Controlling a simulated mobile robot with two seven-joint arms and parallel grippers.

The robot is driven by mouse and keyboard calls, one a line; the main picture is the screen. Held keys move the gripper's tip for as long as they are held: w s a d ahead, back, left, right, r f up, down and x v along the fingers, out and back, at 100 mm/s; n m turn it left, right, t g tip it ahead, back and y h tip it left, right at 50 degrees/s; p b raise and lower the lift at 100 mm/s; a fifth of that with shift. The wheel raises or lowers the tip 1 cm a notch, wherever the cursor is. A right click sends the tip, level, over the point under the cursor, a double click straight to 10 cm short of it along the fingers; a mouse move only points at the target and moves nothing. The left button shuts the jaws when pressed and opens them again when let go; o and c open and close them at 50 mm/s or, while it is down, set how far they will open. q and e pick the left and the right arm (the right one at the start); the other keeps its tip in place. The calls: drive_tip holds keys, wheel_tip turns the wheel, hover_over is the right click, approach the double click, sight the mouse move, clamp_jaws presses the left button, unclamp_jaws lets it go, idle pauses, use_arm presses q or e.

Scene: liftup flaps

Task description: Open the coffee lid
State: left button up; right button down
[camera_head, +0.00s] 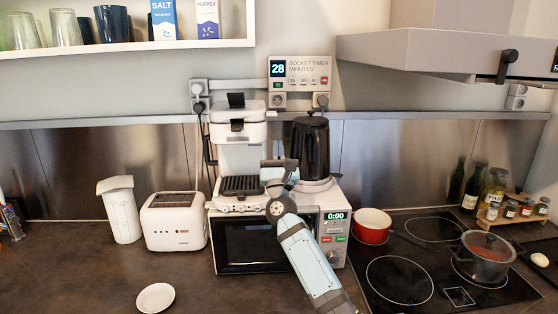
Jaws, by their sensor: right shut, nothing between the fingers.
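The white coffee machine (240,157) stands on top of the microwave at the back of the counter. Its lid (240,115) is the white top part, with a black tab (236,100) sticking up from it. The lid looks down on the body, though its exact angle is hard to tell. My right gripper (278,163) is shut and empty. It shows at the machine's lower right side, below the lid and apart from it, and covers part of the base. My left gripper is out of view.
A black kettle (310,147) stands close to the right of my gripper, on the microwave (250,245). A white toaster (174,222) and a white jug (121,212) are at left. A shelf (130,48) is above left, and a range hood (430,54) above right.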

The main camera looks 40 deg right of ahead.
drive_tip(key=r, duration=0.1)
drive_tip(key=r+p, duration=0.1)
drive_tip(key=r, duration=0.1)
drive_tip(key=w+r+p, duration=0.1)
drive_tip(key=r, duration=0.1)
drive_tip(key=shift+w+d+r, duration=0.1)
drive_tip(key=shift+d+r, duration=0.1)
drive_tip(key=shift+d, duration=0.15)
drive_tip(key=r, duration=0.3)
drive_tip(key=w+d+r+p, duration=0.1)
drive_tip(key=r, duration=0.3)
drive_tip(key=w+r, duration=0.1)
drive_tip(key=r, duration=0.3)
drive_tip(key=shift+w+d+r, duration=0.2)
drive_tip(key=shift+w+d, duration=0.05)
drive_tip(key=shift+x, duration=1.2)
drive_tip(key=shift+r, duration=0.1)
